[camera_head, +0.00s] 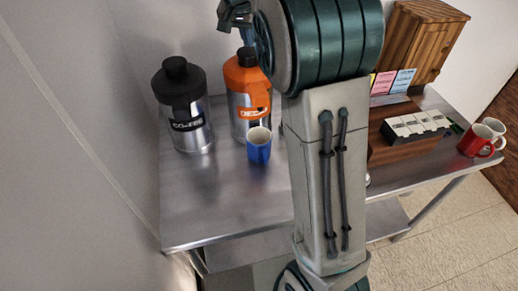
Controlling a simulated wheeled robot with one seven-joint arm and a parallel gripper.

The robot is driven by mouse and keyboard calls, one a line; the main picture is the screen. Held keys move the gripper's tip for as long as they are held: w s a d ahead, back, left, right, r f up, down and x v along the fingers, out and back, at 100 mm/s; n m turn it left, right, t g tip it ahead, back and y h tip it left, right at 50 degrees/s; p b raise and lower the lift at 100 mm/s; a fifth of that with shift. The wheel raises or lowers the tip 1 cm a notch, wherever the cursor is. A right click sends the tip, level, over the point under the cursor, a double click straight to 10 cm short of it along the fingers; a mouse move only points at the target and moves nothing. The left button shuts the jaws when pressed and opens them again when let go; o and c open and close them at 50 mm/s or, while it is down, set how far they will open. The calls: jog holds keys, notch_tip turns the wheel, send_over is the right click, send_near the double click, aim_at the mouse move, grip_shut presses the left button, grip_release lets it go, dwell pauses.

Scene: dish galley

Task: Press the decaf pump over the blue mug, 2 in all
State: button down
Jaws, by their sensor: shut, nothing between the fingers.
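The orange-topped airpot (246,88) has an orange label that appears to read decaf. It stands upright on the steel counter. The blue mug (258,149) stands upright and empty-looking in front of it, below its spout. My gripper (246,36) is at the top edge of the view, shut and empty, just above the orange lid. My arm hides part of the airpot's right side, and I cannot tell whether the fingers touch the pump top.
A black-topped airpot (187,108) labelled coffee stands left of the orange one. Right of my arm are a wooden box (420,40), a tray of packets (416,126), a red mug (475,141) and a white mug (495,128). The counter's front left (205,215) is clear.

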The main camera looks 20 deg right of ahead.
aim_at(249, 51)
jog(key=shift+f+b, duration=1)
jog(key=shift+f, duration=0.55)
jog(key=shift+r+p, duration=1.3)
jog(key=shift+r, duration=0.4)
jog(key=shift+f, duration=0.1)
jog(key=shift+f+b, duration=1.2)
jog(key=shift+f, duration=0.4)
jog(key=shift+r+p, duration=1.3)
jog(key=shift+r, duration=0.4)
jog(key=shift+r, duration=0.15)
